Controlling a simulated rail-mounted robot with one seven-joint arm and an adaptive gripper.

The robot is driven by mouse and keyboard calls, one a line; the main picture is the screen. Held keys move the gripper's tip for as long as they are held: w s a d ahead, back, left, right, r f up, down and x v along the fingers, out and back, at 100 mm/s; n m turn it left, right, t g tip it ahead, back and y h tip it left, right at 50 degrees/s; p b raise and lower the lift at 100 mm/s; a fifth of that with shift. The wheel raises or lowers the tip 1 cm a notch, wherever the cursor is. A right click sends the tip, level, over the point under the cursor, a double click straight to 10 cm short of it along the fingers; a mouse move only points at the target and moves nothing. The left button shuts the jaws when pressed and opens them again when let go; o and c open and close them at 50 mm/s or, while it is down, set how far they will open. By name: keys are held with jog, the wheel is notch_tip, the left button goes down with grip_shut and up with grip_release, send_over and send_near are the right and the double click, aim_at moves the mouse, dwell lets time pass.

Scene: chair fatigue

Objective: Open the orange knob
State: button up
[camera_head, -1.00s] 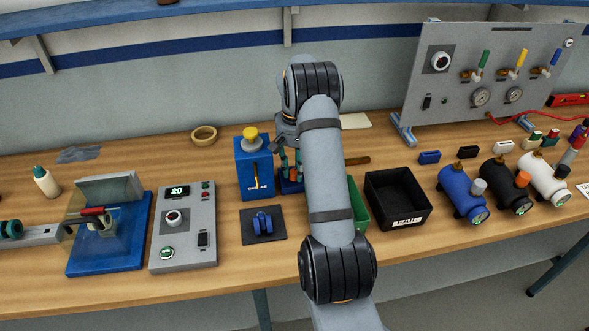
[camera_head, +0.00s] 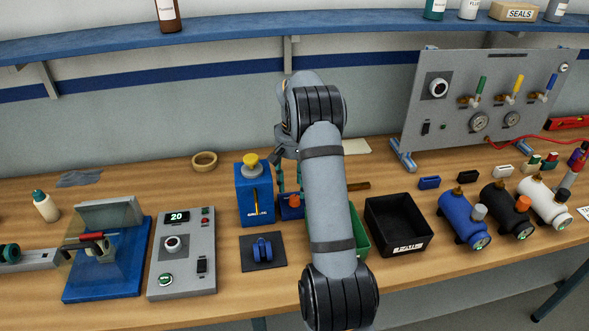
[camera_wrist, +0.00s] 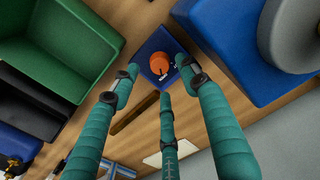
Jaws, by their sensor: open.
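The orange knob (camera_wrist: 159,64) is a small round cap on top of a blue block (camera_wrist: 150,43), with a pale marking beside it. In the head view the knob (camera_head: 294,200) shows small on the blue block, partly hidden by my arm and fingers. My gripper (camera_wrist: 160,82) is open, with three teal fingers spread around the near sides of the knob. The fingers appear apart from the knob; the exact gap cannot be told. Nothing is held.
A tall blue box (camera_head: 254,203) with a yellow knob stands close left of the block. A green bin (camera_head: 361,238) and black bin (camera_head: 371,208) stand to the right. A brown bar (camera_head: 358,186) lies behind. A black cylinder (camera_head: 503,210) farther right also has an orange cap.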

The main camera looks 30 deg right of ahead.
aim_at(295, 198)
notch_tip(295, 198, up, 7)
jog(key=shift+r, duration=0.15)
dwell(0.5)
notch_tip(295, 198, down, 12)
jog(key=shift+f, duration=0.1)
dwell(0.5)
jog(key=shift+r, duration=0.2)
